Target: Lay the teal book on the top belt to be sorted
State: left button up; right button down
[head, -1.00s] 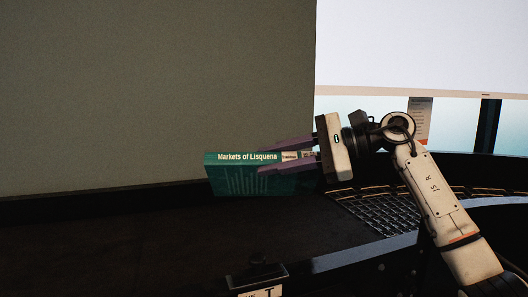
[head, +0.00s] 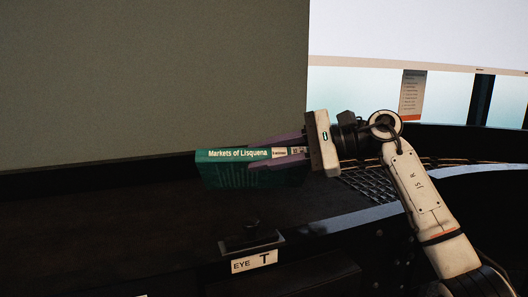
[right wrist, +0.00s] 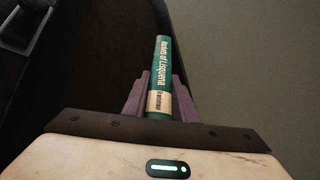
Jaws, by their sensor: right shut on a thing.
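The teal book (head: 235,176), titled "Markets of Lisquena" on its spine, is held over the dark belt (head: 130,235) in the head view. My right gripper (head: 278,158) comes in from the right, shut on the spine end of the book with its purple fingers on either side. In the right wrist view the book's spine (right wrist: 160,75) stands out between the two fingers (right wrist: 159,100). I cannot tell whether the book's lower edge touches the belt. My left gripper is not in view.
A small black block with an "EYE T" label (head: 254,261) stands at the belt's near edge. A grey-green panel (head: 150,80) rises behind the belt. The belt left of the book is clear.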

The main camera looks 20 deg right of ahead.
aim_at(306, 168)
jog(key=shift+f+b, duration=1.1)
jog(key=shift+f, duration=0.45)
jog(key=shift+f+b, duration=0.4)
jog(key=shift+f, duration=0.1)
jog(key=c, duration=1.4)
grip_release()
jog(key=shift+o, duration=0.2)
jog(key=shift+f+b+v, duration=0.2)
jog(key=shift+b+v, duration=0.25)
jog(key=shift+v, duration=4.05)
